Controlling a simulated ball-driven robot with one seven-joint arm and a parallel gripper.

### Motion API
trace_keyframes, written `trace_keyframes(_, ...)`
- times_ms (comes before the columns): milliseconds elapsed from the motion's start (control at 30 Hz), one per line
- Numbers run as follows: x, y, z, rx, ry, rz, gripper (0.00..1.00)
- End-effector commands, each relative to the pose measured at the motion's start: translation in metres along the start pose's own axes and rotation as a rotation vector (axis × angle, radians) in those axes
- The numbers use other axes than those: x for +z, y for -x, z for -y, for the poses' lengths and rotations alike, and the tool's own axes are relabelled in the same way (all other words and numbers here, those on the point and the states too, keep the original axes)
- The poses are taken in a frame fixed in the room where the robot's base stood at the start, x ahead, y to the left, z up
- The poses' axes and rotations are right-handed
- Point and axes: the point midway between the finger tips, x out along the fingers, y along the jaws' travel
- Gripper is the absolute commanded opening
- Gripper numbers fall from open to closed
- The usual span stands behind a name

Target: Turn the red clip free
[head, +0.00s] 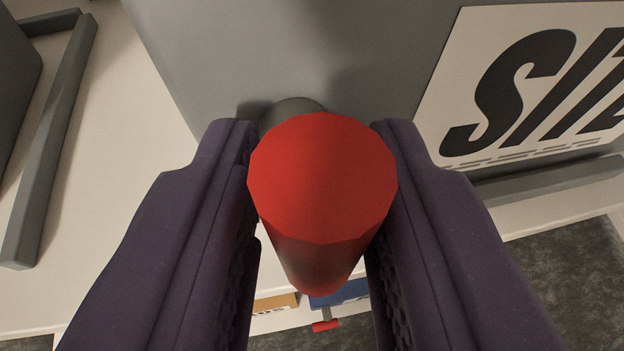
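The red clip (322,180) is in the middle of the head view, its round end facing the camera and its body narrowing downward in the picture. Behind its top edge a short grey round stub (292,106) meets the face of a grey box (290,45). My gripper (312,135) has its two dark purple fingers spread on either side of the clip, left and right. The clip lies between them and overlaps the fingers' inner edges. Whether the pads press on it cannot be told. The far side of the clip is hidden.
A white label with large black letters (530,85) is on the box at the right. A grey bar (50,140) lies on the pale bench at the left. Below, beyond the bench edge, blue (340,296) and orange (275,303) items and a small red piece (325,325) show.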

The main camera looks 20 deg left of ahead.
Motion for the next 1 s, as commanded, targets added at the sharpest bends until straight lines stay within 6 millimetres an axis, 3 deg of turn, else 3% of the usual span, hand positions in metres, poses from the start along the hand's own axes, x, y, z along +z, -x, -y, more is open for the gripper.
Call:
trace_keyframes(467, 0.0029, -0.0007, 0.0017, 0.060, 0.135, -0.030, 0.01)
trace_keyframes(1000, 0.0053, -0.0005, 0.0080, 0.248, 0.587, -0.127, 0.01)
